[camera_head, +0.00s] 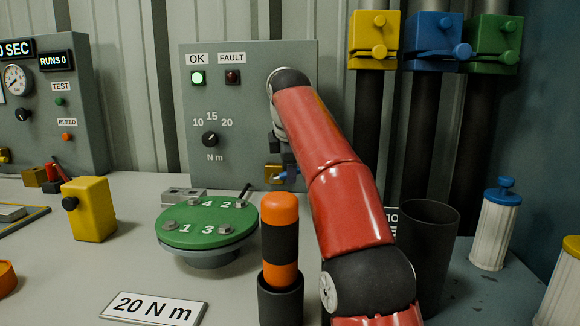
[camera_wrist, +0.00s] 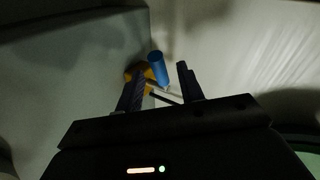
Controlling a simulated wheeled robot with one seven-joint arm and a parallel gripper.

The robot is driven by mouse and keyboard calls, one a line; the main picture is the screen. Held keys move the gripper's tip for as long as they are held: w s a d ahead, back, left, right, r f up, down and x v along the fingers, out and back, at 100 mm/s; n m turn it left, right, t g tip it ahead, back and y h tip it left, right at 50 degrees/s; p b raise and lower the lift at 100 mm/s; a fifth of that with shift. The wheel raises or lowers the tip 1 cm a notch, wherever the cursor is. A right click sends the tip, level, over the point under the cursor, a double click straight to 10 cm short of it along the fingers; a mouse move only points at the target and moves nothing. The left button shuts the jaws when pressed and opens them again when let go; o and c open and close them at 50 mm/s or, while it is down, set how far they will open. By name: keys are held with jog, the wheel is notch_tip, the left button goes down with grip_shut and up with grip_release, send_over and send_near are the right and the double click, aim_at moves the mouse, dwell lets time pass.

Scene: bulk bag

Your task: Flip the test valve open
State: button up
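A small brass-yellow valve with a blue handle (camera_head: 281,176) sits low at the front of the grey OK/FAULT panel. No label on it is readable, so I cannot tell for sure that it is the test valve. In the wrist view its blue handle (camera_wrist: 158,68) shows between and beyond my fingertips, with the yellow body (camera_wrist: 135,73) partly behind the left finger. My gripper (camera_wrist: 160,82) is open, its two dark fingers apart with nothing clearly held. In the head view my gripper (camera_head: 284,155) is just above the valve, partly hidden by my red arm.
The grey panel (camera_head: 255,110) stands close behind. A green numbered disc (camera_head: 205,228), an orange-black cylinder (camera_head: 280,240) and a yellow block (camera_head: 90,208) stand to the left. A dark cup (camera_head: 428,235) stands right of my arm. The left-hand box carries TEST and BLEED lights (camera_head: 66,136).

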jog(key=shift+r, duration=0.1)
jog(key=s+a+r+b, duration=0.1)
jog(key=s+b, duration=0.4)
jog(key=s, duration=0.8)
jog(key=shift+s+r, duration=0.3)
jog(key=shift+r, duration=0.35)
jog(key=shift+a, duration=0.1)
